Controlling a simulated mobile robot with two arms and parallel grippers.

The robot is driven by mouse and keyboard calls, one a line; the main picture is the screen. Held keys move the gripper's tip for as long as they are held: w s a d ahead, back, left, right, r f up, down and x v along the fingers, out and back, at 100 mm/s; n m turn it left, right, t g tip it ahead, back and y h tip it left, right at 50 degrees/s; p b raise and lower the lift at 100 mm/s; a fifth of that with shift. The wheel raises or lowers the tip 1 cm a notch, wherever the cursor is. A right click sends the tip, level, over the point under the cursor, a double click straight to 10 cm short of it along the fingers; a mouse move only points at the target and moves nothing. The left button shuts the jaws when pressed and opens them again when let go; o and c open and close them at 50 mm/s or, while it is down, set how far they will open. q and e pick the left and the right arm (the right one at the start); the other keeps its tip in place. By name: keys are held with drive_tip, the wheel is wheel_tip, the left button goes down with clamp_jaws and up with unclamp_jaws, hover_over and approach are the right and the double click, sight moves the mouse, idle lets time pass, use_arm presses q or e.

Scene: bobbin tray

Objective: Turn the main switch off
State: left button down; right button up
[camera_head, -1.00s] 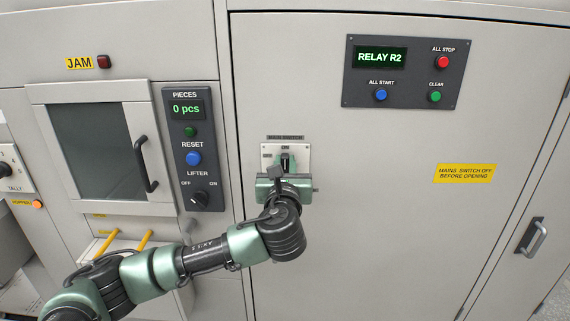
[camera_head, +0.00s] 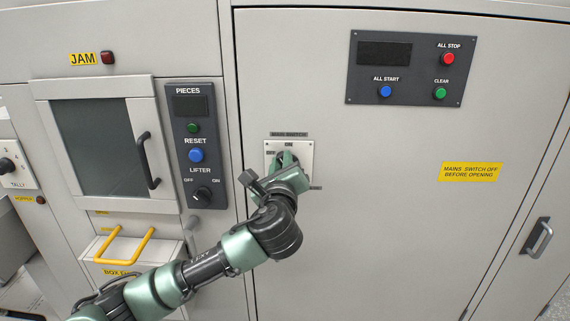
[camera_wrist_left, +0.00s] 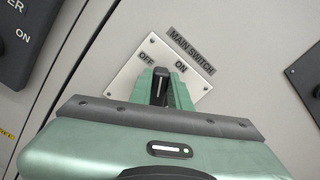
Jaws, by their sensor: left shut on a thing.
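The main switch is a black rotary knob (camera_wrist_left: 160,88) with a white mark, on a white plate (camera_wrist_left: 143,84) labelled OFF and ON. In the head view its plate (camera_head: 307,160) sits on the large cabinet door, under the MAIN SWITCH label. My left gripper (camera_head: 287,160) is shut on the knob, and both green fingers hug its sides in the left wrist view (camera_wrist_left: 164,88). The knob is tilted from the ON mark towards the OFF side; whether it sits fully at OFF I cannot tell. My right gripper is in neither view.
A panel with a dark display (camera_head: 384,53) and an ALL STOP button (camera_head: 448,58) is on the door's upper right. The lifter panel (camera_head: 179,120) and a window door handle (camera_head: 149,160) lie left of the switch. A yellow handle (camera_head: 124,258) sticks out lower left.

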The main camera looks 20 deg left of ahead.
use_arm(q)
drive_tip(key=n+b, duration=0.1)
drive_tip(key=n, duration=0.2)
drive_tip(key=a+f+n+b, duration=0.1)
drive_tip(key=n, duration=0.3)
drive_tip(key=f+n+b, duration=0.1)
drive_tip(key=n, duration=0.3)
drive_tip(key=shift+s+a+f, duration=0.15)
drive_tip(key=shift+f, duration=0.1)
drive_tip(key=shift+n, duration=0.4)
drive_tip(key=c, duration=1.3)
unclamp_jaws()
drive_tip(key=b+v, duration=0.2)
drive_tip(key=v, duration=0.5)
drive_tip(key=shift+s, duration=0.4)
